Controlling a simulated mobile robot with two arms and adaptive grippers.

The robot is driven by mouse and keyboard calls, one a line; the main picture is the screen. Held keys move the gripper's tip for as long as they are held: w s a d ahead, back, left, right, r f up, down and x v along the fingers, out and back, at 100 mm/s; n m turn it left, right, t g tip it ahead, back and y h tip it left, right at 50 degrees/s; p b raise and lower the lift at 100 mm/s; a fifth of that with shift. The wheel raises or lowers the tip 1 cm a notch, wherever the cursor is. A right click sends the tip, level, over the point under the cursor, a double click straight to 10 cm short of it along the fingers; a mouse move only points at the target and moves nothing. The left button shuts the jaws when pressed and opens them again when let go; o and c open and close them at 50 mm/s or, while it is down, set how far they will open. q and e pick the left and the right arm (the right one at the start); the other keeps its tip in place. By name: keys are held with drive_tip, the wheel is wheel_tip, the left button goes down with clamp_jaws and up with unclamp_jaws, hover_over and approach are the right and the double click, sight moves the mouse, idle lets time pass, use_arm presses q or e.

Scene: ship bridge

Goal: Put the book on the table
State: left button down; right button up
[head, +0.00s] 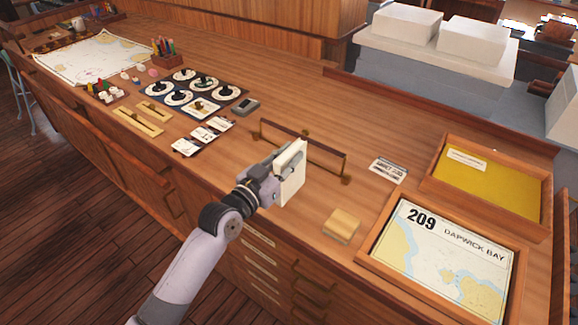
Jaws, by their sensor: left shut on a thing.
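My left gripper (277,178) is shut on an upright, cream-coloured book (292,177) over the front part of the table. The gripper covers the book's left side. I cannot tell whether the book's lower edge touches the table. The table (318,103) is a long wooden chart desk with drawers in its front. My right gripper is not in view.
A low wooden rail (305,146) stands just behind the book. A small wooden block (342,226), a label card (388,170), a framed chart (440,262) and a yellow-lined tray (490,185) lie to the right. Dials (178,97) and cards (203,135) lie left.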

use_arm(q)
wheel_tip(320, 180, down, 3)
drive_tip(key=shift+f, duration=0.1)
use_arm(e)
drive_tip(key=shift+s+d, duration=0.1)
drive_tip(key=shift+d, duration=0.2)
use_arm(q)
drive_tip(key=shift+f, duration=0.15)
drive_tip(key=c, duration=1.5)
unclamp_jaws()
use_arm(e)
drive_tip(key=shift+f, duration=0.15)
